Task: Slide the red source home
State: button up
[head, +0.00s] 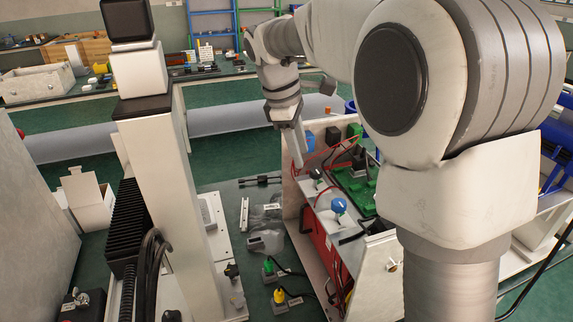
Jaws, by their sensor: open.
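The red source (319,242) appears to be the red box low inside an open white enclosure (292,203); a grey metal panel partly covers it, and its far end is hidden. My gripper (299,152) points down at the enclosure's upper left edge, above and behind the red box and apart from it. It is small in view and seen from the side; its jaws are open, with nothing visible between them. My own large arm link hides the enclosure's right side.
A white column (160,190) stands farther left.

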jog(key=w+a+f+n+g+h+b, duration=0.1)
jog(key=w+a+f+n+b, duration=0.1)
jog(key=w+a+f, duration=0.3)
jog(key=w+f+n+h+b, duration=0.1)
jog(key=w+f+n, duration=0.15)
jog(key=f, duration=0.35)
jog(key=a+b+x, duration=0.1)
jog(key=b+x, duration=0.2)
jog(key=x, duration=1.4)
jog(key=shift+s+d+f, duration=0.15)
jog(key=shift+s+f, duration=0.05)
jog(key=shift+f, duration=0.2)
grip_shut()
jog(key=shift+y, duration=0.3)
